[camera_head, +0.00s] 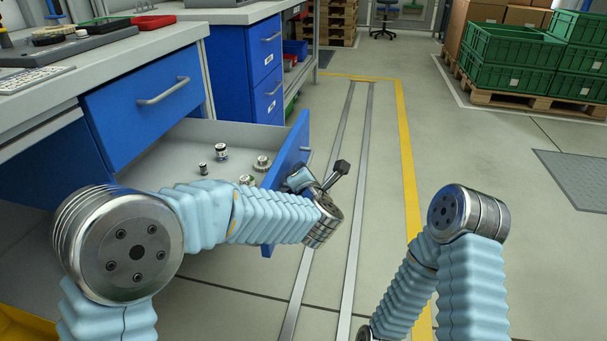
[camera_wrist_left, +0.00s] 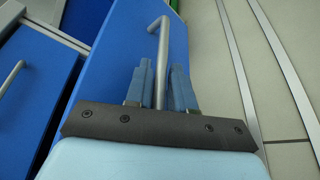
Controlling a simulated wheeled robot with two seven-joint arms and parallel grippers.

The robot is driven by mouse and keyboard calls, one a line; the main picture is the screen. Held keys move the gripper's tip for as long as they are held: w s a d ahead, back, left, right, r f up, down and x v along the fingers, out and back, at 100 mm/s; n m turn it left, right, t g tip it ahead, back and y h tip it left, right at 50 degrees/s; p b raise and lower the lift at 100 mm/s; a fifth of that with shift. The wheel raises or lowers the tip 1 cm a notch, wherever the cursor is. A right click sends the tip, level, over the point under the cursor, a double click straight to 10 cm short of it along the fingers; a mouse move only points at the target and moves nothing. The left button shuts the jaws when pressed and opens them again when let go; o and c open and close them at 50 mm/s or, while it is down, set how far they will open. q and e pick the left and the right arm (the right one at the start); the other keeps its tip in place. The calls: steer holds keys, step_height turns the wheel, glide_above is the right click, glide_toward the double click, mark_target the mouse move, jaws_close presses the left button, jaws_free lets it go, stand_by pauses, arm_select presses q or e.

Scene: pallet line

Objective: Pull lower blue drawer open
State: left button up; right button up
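The lower blue drawer (camera_head: 287,160) stands pulled out from the workbench, its grey interior showing. Its blue front also shows in the left wrist view (camera_wrist_left: 100,85). The metal bar handle (camera_wrist_left: 160,45) on its front runs between the two fingers of my left gripper (camera_wrist_left: 163,85), which are close on either side of it. In the head view my left wrist hides most of the gripper and handle. My right arm is at the lower right of the head view, but its gripper is out of sight.
Small metal parts (camera_head: 221,151) lie in the drawer. Above it is a shut blue drawer (camera_head: 145,105) under the worktop (camera_head: 110,55). A yellow floor line (camera_head: 404,150) and metal rails run along the open floor. Green crates (camera_head: 510,50) on a pallet stand at the back right.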

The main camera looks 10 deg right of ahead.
arm_select(q)
steer(key=shift+s, duration=0.1)
steer(key=v, duration=1.3)
steer(key=shift+s, duration=0.3)
